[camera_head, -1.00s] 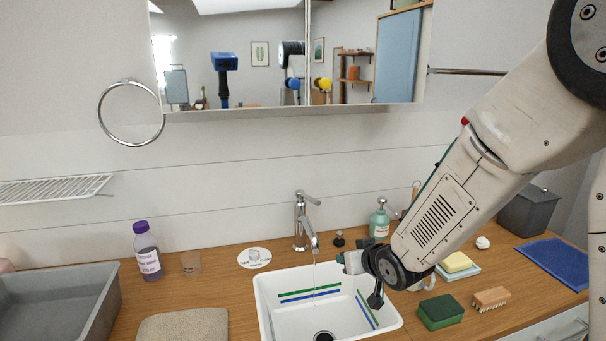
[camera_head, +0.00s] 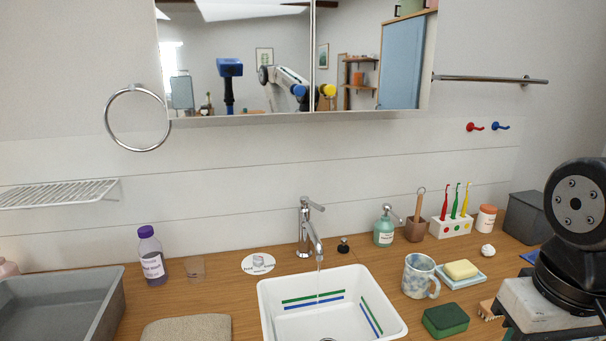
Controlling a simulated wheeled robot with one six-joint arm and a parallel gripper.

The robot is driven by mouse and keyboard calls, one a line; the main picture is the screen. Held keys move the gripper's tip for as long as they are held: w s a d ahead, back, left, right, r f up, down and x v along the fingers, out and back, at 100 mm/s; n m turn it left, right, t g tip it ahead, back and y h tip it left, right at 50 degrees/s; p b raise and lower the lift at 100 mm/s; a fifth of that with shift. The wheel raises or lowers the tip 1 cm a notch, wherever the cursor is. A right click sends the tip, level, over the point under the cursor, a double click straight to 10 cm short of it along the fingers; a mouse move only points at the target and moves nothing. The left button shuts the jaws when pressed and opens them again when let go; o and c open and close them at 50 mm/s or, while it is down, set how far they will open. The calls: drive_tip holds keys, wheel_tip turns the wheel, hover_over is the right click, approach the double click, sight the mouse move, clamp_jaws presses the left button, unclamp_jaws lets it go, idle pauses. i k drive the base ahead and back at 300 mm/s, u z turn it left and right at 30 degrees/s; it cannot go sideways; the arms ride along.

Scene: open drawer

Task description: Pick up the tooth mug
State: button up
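A mug with a blue and white marbled pattern (camera_head: 418,276) stands upright on the wooden counter, right of the sink; I take it to be the tooth mug. Its handle points to the right and slightly toward me. Nothing is holding it and its near side is unobstructed. Part of my arm shows at the lower right edge, right of the mug and apart from it. My gripper is not visible in this view.
A soap dish with yellow soap (camera_head: 461,270) is close to the mug's right. A green sponge (camera_head: 445,320) lies in front. The white sink (camera_head: 270,300) is left, with running water from the tap (camera_head: 305,228). A toothbrush holder (camera_head: 450,228) stands behind.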

sight(419, 268)
drive_tip(key=u, duration=0.05)
drive_tip(key=k, duration=1.2)
drive_tip(key=z, duration=1.05)
drive_tip(key=i, duration=1.3)
drive_tip(key=u, duration=0.5)
drive_tip(key=i, duration=0.45)
drive_tip(key=u, duration=0.4)
